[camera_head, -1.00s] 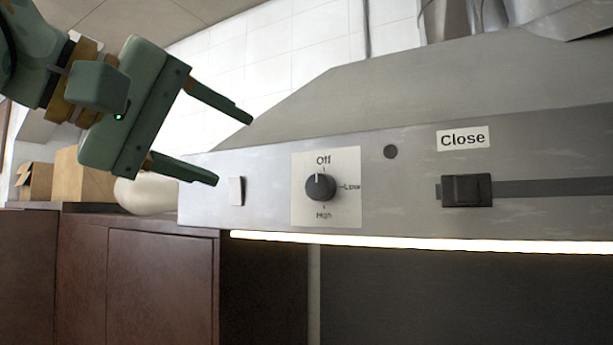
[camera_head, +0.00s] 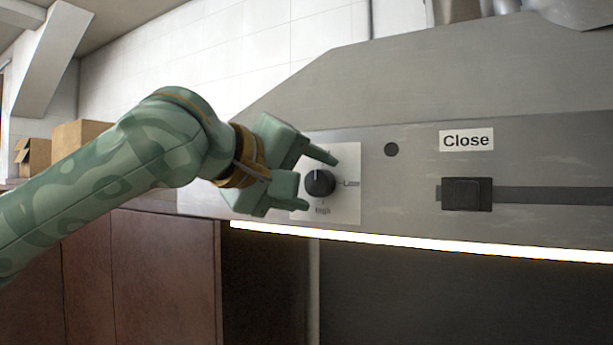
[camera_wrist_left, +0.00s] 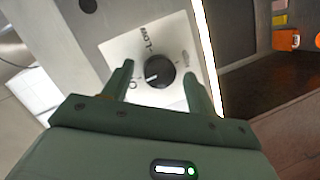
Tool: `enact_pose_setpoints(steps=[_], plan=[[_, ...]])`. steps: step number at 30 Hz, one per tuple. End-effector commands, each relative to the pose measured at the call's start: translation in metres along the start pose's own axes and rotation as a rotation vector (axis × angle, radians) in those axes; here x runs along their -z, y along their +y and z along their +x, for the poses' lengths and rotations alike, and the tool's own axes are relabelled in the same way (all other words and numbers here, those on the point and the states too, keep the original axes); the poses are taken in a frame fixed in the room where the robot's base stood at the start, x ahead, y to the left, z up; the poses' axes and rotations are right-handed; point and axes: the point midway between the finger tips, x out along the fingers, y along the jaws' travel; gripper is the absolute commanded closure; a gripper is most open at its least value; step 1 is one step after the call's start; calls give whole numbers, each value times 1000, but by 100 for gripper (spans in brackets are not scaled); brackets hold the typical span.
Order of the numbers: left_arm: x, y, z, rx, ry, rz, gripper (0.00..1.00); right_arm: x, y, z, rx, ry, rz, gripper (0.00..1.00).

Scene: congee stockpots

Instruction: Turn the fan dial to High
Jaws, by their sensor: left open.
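The fan dial (camera_head: 319,184) is a round black knob on a white label plate (camera_head: 346,207) on the hood's metal front. Low is marked at its right and High below it; my gripper hides the Off mark in the head view. The white pointer line on the dial is turned toward Off. My left gripper (camera_head: 320,182) is open, with one finger above the dial and one below it. In the left wrist view the dial (camera_wrist_left: 160,72) sits between the two open fingers (camera_wrist_left: 158,62); whether they touch it I cannot tell. My right gripper is not in view.
A black slider (camera_head: 466,194) sits in a slot right of the dial, under a Close label (camera_head: 466,140). A dark round hole (camera_head: 391,149) is between them. A bright light strip (camera_head: 420,243) runs along the hood's lower edge. Brown cabinets (camera_head: 165,270) stand below left.

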Motion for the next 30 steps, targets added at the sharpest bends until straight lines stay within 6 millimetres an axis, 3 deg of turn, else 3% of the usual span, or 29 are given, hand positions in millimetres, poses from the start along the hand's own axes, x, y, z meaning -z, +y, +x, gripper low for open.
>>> enact_pose_setpoints(steps=[2,6,7,20,30], plan=[[0,0,0,0,0,0,42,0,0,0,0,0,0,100],[0,0,0,0,0,0,81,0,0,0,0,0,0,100],[0,0,0,1,0,0,87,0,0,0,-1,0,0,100],[0,0,0,21,5,65,86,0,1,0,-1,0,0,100],[-1,2,0,97,21,311,86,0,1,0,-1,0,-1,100]])
